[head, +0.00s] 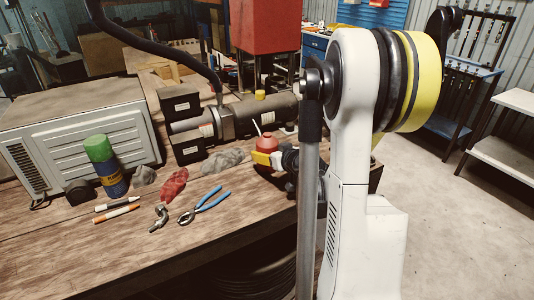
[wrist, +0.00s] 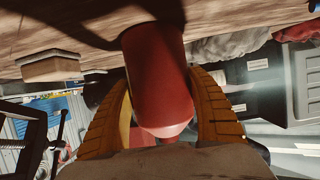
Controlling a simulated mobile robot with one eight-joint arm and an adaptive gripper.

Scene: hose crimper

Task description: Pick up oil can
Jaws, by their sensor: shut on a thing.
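The oil can is red with a rounded body and a thin pale spout. In the head view the oil can (head: 267,143) is at the right part of the workbench, in front of the dark cylindrical machine. My gripper (head: 262,158) has yellow fingers and reaches it from the right, low on its body. In the wrist view the oil can (wrist: 157,70) sits between the two fingers of my gripper (wrist: 161,82), which are shut on it. I cannot tell whether its base touches the bench top.
The wooden workbench (head: 60,255) also holds a green-capped spray can (head: 108,168), blue-handled pliers (head: 205,203), a red rag (head: 173,184), grey rags (head: 222,160), markers (head: 118,213) and a metal fitting (head: 158,217). A large grey box (head: 80,130) stands at left. Floor at right is open.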

